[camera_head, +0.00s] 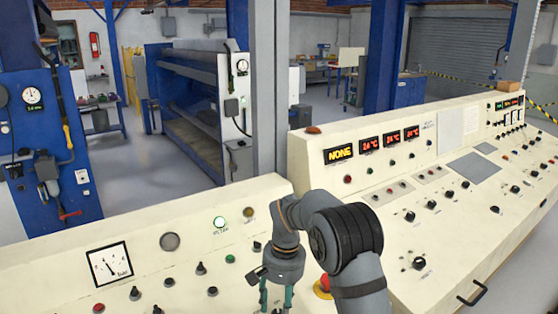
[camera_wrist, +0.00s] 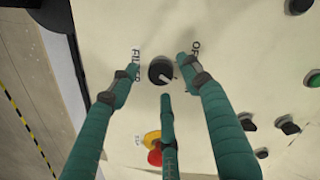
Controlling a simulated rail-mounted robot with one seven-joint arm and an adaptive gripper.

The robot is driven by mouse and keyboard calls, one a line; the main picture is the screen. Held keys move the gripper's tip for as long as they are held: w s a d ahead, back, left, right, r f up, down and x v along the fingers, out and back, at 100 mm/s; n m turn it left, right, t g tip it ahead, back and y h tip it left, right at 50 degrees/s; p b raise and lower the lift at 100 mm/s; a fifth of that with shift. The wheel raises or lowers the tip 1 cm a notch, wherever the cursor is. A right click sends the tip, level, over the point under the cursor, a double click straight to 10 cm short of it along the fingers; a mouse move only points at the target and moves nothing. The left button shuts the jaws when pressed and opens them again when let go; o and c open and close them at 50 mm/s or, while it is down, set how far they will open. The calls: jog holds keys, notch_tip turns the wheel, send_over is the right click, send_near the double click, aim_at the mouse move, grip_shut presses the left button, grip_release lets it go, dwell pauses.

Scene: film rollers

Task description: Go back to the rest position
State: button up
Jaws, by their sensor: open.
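My gripper (camera_head: 276,296) is at the bottom middle of the head view, low over the cream control console (camera_head: 180,262). In the wrist view its green fingers (camera_wrist: 161,80) are spread apart and open, with nothing held between them. A black rotary knob (camera_wrist: 160,70) with a light pointer sits on the panel between the fingertips. Dark lettering stands on either side of it, one label reading OFF. I cannot tell whether any finger touches the panel. My gripper's fingertips are cut off by the lower edge of the head view.
A red button (camera_head: 323,282) on a yellow base is close to my arm. The right console (camera_head: 480,225) carries knobs and red displays (camera_head: 372,145). A grey post (camera_head: 269,90) rises behind the console. A blue gauge panel (camera_head: 60,150) stands at left. Open floor lies behind.

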jog(key=shift+a+f+p, duration=0.1)
jog(key=shift+f+p, duration=0.2)
jog(key=shift+f, duration=0.5)
jog(key=shift+r+n+p, duration=0.3)
jog(key=shift+n+p, duration=0.45)
jog(key=shift+n, duration=0.25)
jog(key=n+p, duration=0.2)
jog(key=n, duration=0.1)
jog(key=n+h+p, duration=0.1)
jog(key=n+p, duration=0.3)
jog(key=n, duration=0.3)
jog(key=shift+r+p, duration=0.1)
jog(key=shift+p, duration=0.3)
notch_tip(320, 180, up, 8)
jog(key=s+b, duration=0.2)
jog(key=b, duration=0.1)
jog(key=shift+d+m+b, duration=0.3)
jog(key=shift+d+b, duration=0.1)
jog(key=shift+s, duration=0.1)
